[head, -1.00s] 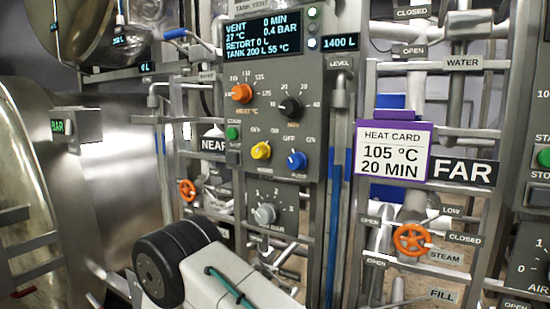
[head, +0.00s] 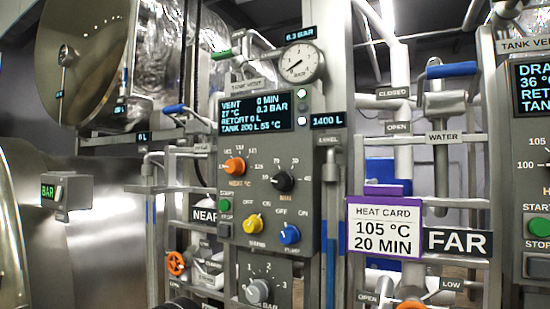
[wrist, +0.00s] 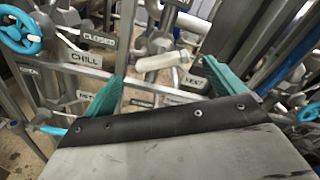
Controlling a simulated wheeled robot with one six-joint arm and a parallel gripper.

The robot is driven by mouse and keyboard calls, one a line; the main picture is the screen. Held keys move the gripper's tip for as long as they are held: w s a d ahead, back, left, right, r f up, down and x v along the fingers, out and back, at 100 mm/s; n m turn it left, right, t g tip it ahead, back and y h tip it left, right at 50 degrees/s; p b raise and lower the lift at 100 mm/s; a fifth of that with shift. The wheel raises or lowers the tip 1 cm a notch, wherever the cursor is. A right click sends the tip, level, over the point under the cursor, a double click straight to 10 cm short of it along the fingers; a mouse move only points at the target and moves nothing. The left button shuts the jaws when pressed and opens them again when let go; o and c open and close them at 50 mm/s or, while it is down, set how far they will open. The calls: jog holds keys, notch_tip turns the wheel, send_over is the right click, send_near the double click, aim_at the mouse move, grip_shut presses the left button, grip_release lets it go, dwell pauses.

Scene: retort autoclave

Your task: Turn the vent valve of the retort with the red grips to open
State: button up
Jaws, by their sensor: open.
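In the wrist view my gripper (wrist: 167,88) is open, its two teal fingers apart and nothing seen between their tips. Just beyond the fingers is a cream lever handle (wrist: 163,61) lying about level across a pipe. A tag reading VENT (wrist: 194,81) is right of it, and a CLOSED tag (wrist: 98,38) is up and left. I cannot tell whether the handle touches a finger. No red grips are clearly visible in either view, so I cannot tell which retort this handle belongs to. The head view does not show my gripper.
In the wrist view a cyan wheel (wrist: 20,34) and a CHILL tag (wrist: 84,58) are at left, among close-set pipes. The head view shows the control panel (head: 268,208), a round gauge (head: 300,63), the heat card (head: 384,228) and a blue lever (head: 450,70).

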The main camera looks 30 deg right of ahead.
jog(key=c, duration=1.3)
jog(key=w+d+m, duration=0.1)
jog(key=d+m, duration=0.1)
jog(key=m, duration=0.4)
jog(key=w+d+m, duration=0.1)
jog(key=d+m, duration=0.1)
jog(key=m, duration=0.4)
jog(key=w+d+m, duration=0.2)
jog(key=m, duration=0.4)
jog(key=shift+d, duration=0.3)
grip_shut()
